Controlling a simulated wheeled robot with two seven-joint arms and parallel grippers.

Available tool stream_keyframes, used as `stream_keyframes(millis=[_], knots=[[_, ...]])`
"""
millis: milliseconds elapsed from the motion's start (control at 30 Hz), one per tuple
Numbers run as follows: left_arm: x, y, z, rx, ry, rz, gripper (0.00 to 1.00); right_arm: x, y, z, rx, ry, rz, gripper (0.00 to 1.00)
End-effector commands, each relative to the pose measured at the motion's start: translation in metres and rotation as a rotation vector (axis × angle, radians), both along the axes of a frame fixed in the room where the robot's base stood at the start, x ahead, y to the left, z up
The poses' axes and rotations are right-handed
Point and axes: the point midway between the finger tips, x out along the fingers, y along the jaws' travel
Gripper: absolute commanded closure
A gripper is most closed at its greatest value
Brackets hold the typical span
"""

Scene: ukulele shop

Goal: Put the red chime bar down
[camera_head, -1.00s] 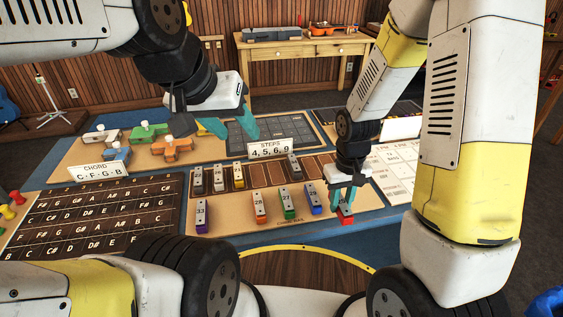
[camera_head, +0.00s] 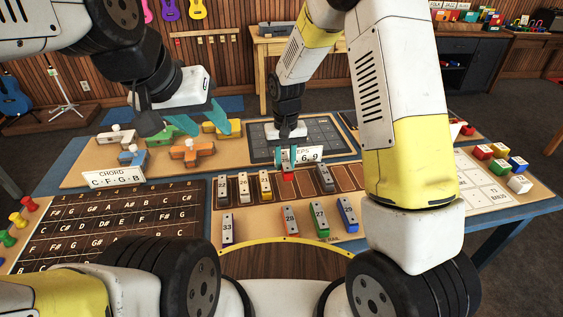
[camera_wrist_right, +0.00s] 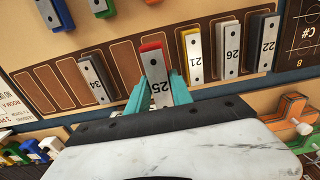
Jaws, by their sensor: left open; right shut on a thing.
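My right gripper (camera_head: 287,158) is shut on the red chime bar (camera_head: 288,176), marked 25. In the right wrist view the bar (camera_wrist_right: 157,88) stands out between the teal fingers, its red end away from the gripper. It is over the brown slotted rack (camera_head: 301,186), in line with the slot beside the yellow bar 21 (camera_wrist_right: 194,57). An empty slot lies between it and the dark bar 34 (camera_wrist_right: 98,80). I cannot tell whether it touches the rack. My left gripper (camera_head: 200,122) is open and empty above the back left of the table.
White bar 26 (camera_wrist_right: 229,50) and dark bar 22 (camera_wrist_right: 264,42) stand past the yellow bar. Purple (camera_head: 228,230), orange (camera_head: 290,220), green (camera_head: 319,221) and blue (camera_head: 347,214) bars stand in front of the rack. A STEPS sign (camera_head: 311,154) is partly hidden behind my right gripper.

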Motion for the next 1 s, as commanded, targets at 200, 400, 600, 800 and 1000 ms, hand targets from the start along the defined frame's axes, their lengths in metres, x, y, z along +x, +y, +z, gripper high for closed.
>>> stream_keyframes(millis=[200, 400, 600, 800, 1000], knots=[[0.0, 0.0, 0.0, 0.0, 0.0, 0.0, 0.52, 0.0, 0.0, -0.028, 0.0, 0.001, 0.0, 1.0], [0.0, 0.0, 0.0, 0.0, 0.0, 0.0, 0.52, -0.001, 0.0, -0.049, -0.002, 0.003, 0.0, 1.0], [0.0, 0.0, 0.0, 0.0, 0.0, 0.0, 0.52, 0.0, 0.0, -0.067, 0.0, -0.001, 0.0, 1.0], [0.0, 0.0, 0.0, 0.0, 0.0, 0.0, 0.52, 0.0, 0.0, -0.067, 0.0, -0.001, 0.0, 1.0], [0.0, 0.0, 0.0, 0.0, 0.0, 0.0, 0.52, 0.0, 0.0, -0.069, 0.0, -0.001, 0.001, 0.52]])
